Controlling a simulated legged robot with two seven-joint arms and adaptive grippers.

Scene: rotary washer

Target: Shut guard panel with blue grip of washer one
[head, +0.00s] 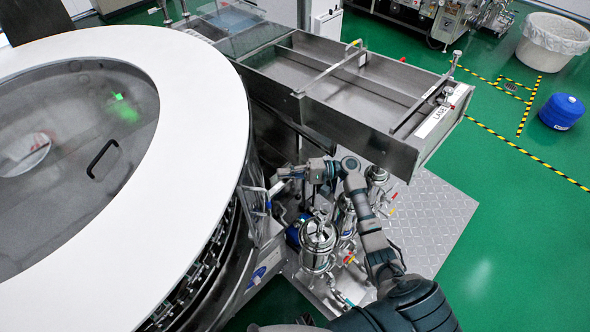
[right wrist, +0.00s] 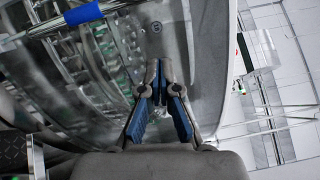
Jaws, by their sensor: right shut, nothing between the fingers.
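The rotary washer (head: 205,150) has a wide white rim and fills the left of the head view. My right gripper (head: 284,173) is beside the washer's right side, below the steel trough. In the right wrist view its fingers (right wrist: 160,72) are shut and empty, in front of a curved grey panel (right wrist: 205,55). A blue grip (right wrist: 83,14) on a metal bar shows at that view's upper left, apart from the fingers. Small blue parts (head: 259,272) show low on the washer's side in the head view. I cannot tell how far the guard panel stands open. My left gripper is not in view.
A steel trough (head: 345,105) extends right from the washer above my forearm. Steel vessels and piping (head: 318,245) stand close below my right arm. A blue drum (head: 562,111) and a white bin (head: 553,40) stand far right, with clear green floor (head: 500,230) nearer.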

